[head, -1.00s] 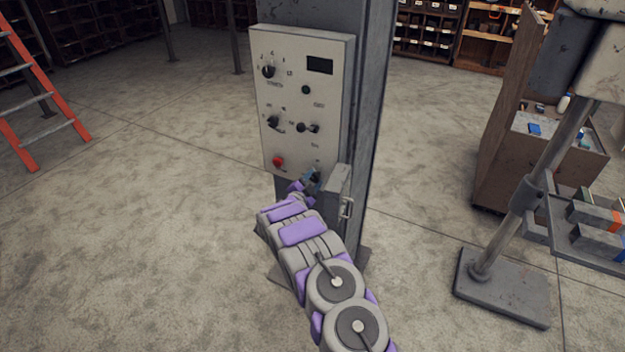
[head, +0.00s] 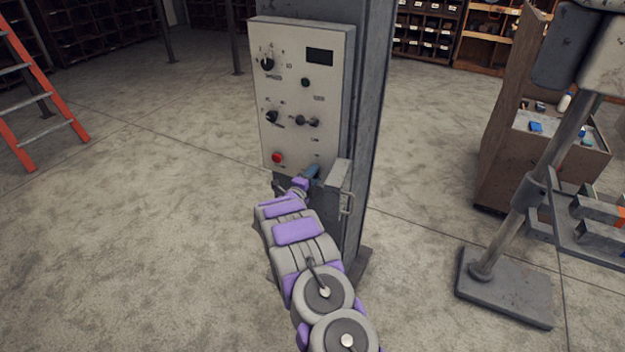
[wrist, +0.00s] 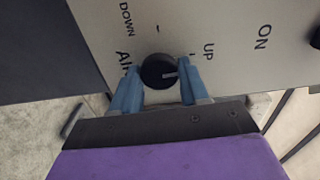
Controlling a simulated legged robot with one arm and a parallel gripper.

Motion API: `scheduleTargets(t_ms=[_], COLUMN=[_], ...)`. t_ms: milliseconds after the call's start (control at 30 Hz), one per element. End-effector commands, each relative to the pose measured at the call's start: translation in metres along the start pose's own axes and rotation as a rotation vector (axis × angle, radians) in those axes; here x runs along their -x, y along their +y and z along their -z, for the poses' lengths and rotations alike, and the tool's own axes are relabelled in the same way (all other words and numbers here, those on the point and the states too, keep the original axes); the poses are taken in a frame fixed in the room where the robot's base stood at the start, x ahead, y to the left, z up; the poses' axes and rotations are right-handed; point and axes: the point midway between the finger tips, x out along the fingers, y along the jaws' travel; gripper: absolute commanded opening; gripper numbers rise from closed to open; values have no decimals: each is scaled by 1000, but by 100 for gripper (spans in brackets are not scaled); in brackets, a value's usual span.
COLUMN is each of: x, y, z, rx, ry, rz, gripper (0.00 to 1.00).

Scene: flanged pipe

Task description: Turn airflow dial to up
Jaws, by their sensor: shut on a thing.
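The airflow dial (wrist: 159,71) is a round black knob with a pale pointer line, seen in the wrist view on the light panel. Its pointer line lies roughly toward the right, below the word UP; DOWN is printed at the upper left. My gripper (wrist: 156,84) has its two blue fingers on either side of the knob, shut on it. In the head view my gripper (head: 310,172) is at the lower right of the control panel (head: 293,130), and the dial is hidden behind it.
Other black knobs (head: 267,64) and a red button (head: 277,158) are on the panel. A grey box with a handle (head: 345,190) juts out just right of my gripper. A metal stand (head: 505,285) is at the right, and open floor lies at the left.

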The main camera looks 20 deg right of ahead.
Motion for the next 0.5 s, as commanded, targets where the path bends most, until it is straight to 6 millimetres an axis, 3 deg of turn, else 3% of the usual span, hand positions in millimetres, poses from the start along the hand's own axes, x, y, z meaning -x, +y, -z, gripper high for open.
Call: scheduleTargets(t_ms=[500], x=[0], y=[6], z=[2], rx=[-38], ry=[4], rz=[-10], gripper=[14])
